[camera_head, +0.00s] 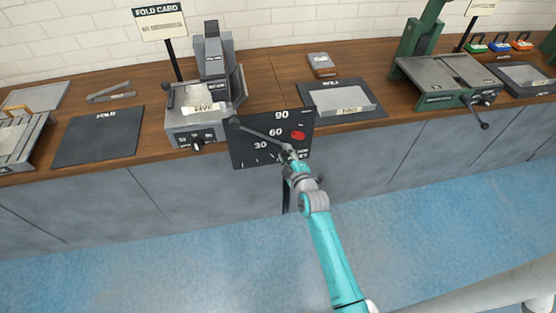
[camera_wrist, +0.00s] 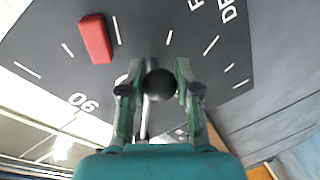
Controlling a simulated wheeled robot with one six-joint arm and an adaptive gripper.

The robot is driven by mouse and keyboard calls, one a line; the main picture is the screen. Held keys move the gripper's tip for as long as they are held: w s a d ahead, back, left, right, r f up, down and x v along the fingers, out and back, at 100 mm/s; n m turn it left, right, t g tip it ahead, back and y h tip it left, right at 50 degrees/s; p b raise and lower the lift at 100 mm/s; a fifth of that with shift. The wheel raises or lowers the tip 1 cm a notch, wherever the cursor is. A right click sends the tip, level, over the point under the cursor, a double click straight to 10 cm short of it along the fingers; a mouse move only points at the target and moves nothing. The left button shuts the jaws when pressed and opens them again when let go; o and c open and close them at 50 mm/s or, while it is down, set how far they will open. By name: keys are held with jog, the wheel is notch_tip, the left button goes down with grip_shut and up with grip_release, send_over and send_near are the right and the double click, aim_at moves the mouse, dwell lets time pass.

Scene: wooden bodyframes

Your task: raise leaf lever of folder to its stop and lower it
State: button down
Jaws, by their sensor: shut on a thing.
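The grey folder (camera_head: 197,122) stands on the wooden counter at the left of centre in the head view. Its leaf lever (camera_head: 258,134) is a thin rod running down and to the right from a pivot at the folder's right side, in front of a black angle board (camera_head: 240,153). The rod passes between the 60 and 30 labels. A red stop block (camera_head: 298,135) sits on the board and also shows in the wrist view (camera_wrist: 96,39), apart from the lever. My gripper (camera_head: 287,150) is shut on the lever's black ball knob (camera_wrist: 160,84), which sits between the fingertips.
A dark mat (camera_head: 98,137) lies left of the folder, and a dark tray (camera_head: 374,108) lies to its right. A green machine (camera_head: 447,77) stands farther right. The grey cabinet front (camera_head: 380,160) drops below the counter, with open blue floor before it.

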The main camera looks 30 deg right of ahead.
jog(key=shift+s+d+r+n, duration=0.15)
jog(key=shift+d+r+n, duration=0.3)
jog(key=shift+r, duration=0.35)
jog(key=shift+s+d+r+n, duration=0.15)
jog(key=shift+d+r+n, duration=0.2)
jog(key=shift+d+r, duration=0.3)
jog(key=shift+a+r, duration=0.1)
jog(key=shift+r, duration=0.05)
jog(key=c, duration=0.8)
grip_release()
jog(key=v, duration=1.2)
jog(key=shift+a, duration=0.2)
